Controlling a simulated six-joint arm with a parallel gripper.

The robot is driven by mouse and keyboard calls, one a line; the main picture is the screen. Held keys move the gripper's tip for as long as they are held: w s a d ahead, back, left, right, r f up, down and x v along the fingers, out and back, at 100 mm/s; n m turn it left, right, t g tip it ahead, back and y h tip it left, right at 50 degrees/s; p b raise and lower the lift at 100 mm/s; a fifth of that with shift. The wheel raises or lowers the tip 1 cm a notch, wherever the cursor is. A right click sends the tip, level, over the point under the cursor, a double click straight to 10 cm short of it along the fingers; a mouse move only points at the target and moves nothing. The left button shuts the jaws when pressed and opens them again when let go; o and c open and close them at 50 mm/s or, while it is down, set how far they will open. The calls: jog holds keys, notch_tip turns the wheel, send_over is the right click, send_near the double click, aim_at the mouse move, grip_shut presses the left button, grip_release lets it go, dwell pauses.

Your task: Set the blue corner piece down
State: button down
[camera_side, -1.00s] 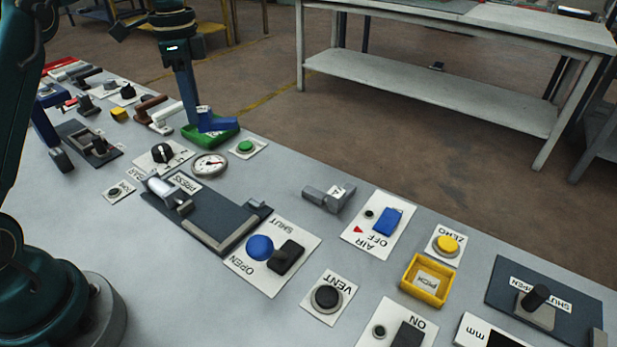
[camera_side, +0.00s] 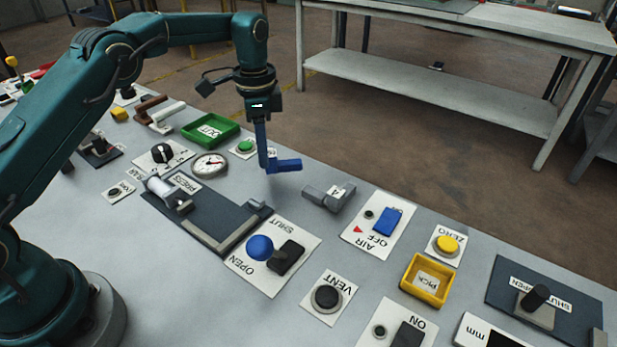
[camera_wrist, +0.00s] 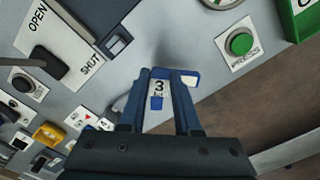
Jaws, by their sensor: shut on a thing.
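The blue corner piece (camera_side: 284,165) hangs from the tips of my gripper (camera_side: 265,158) in the side view. It appears held above the bench, between the green button and the grey corner piece (camera_side: 328,196); its exact height is hard to tell. In the wrist view the blue corner piece (camera_wrist: 157,104) sits between the two blue fingers of my gripper (camera_wrist: 160,92), with a white label reading 3 on it. My gripper is shut on it. The green tray (camera_side: 211,129), left of the gripper, shows only its label inside.
The dark press fixture (camera_side: 205,218) with its pale L-shaped stop lies in front of the gripper. The green button (camera_side: 246,146) and the round gauge (camera_side: 210,164) are close to its left. A yellow tray (camera_side: 427,279) stands at right. The bench's far edge runs just behind.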

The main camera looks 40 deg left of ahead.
jog(key=shift+f, duration=1.35)
jog(key=shift+f, duration=0.1)
jog(key=c, duration=0.6)
grip_release()
